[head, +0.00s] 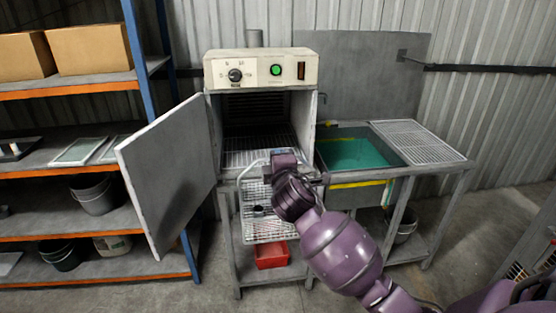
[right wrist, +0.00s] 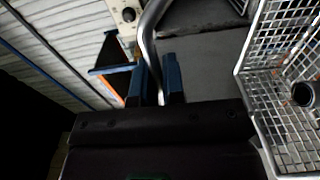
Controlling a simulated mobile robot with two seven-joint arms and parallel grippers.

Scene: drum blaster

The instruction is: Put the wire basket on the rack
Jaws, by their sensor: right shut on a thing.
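The wire basket (head: 265,230) hangs in front of the open cabinet, with a dark round item inside it. My right gripper (head: 287,172) is above the basket at its right side; its fingers are hidden in the head view. In the right wrist view, the fingers (right wrist: 157,82) are shut around the basket's handle bar, and the basket mesh (right wrist: 285,125) shows at the right. A wire rack (head: 240,158) lies inside the cabinet. Another wire rack (head: 415,143) lies on the bench right of the sink. My left gripper is not in view.
The cabinet door (head: 160,170) stands open to the left. A sink with green liquid (head: 355,153) is right of the cabinet. A red bin (head: 270,254) sits below. Shelving (head: 80,90) with boxes and buckets stands at the left.

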